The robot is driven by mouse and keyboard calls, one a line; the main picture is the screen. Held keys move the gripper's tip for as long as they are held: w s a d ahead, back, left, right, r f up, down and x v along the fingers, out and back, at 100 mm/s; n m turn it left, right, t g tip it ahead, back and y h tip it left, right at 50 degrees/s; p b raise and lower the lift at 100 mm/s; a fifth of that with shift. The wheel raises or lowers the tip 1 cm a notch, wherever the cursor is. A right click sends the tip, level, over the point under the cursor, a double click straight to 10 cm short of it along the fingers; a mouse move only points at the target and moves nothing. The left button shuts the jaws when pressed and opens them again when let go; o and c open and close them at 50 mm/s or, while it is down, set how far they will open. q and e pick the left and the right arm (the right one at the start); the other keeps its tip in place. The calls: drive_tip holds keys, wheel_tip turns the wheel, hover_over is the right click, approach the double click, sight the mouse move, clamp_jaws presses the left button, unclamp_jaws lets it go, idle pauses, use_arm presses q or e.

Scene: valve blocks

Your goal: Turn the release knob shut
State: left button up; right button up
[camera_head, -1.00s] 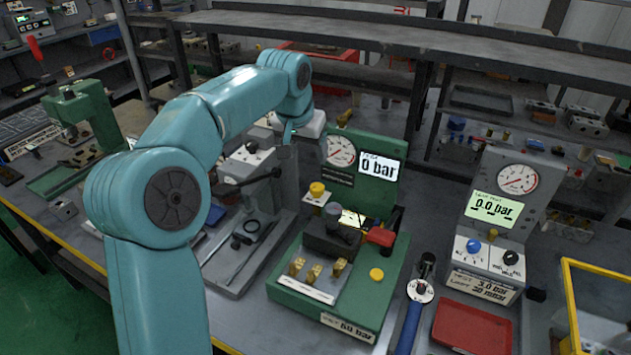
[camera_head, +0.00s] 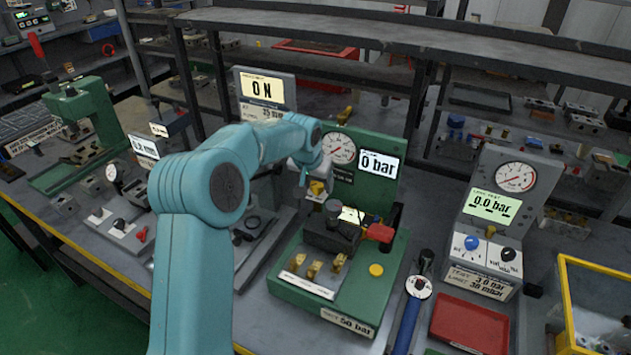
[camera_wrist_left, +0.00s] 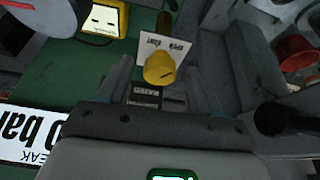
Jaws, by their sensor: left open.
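The release knob (camera_head: 318,188) looks to be the yellow knob on the green test station (camera_head: 385,270), below its dial gauge. In the left wrist view the yellow knob (camera_wrist_left: 159,67) stands on a white plate (camera_wrist_left: 174,48) with OPEN and SHUT lettering upside down. My left gripper (camera_head: 306,178) is at the knob, partly hidden by its own wrist in the head view. In the left wrist view its open fingers (camera_wrist_left: 155,88) lie to either side of the knob. I cannot tell whether they touch it. My right gripper is not in view.
The station's display (camera_head: 378,165) reads 0 bar. A dark block with a red handle (camera_head: 379,232) stands close in front of the knob. A leak tester (camera_head: 495,210) and a red tray (camera_head: 470,322) are to the right.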

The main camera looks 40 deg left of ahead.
use_arm(q)
drive_tip(key=c, duration=1.1)
drive_tip(key=shift+o, duration=0.2)
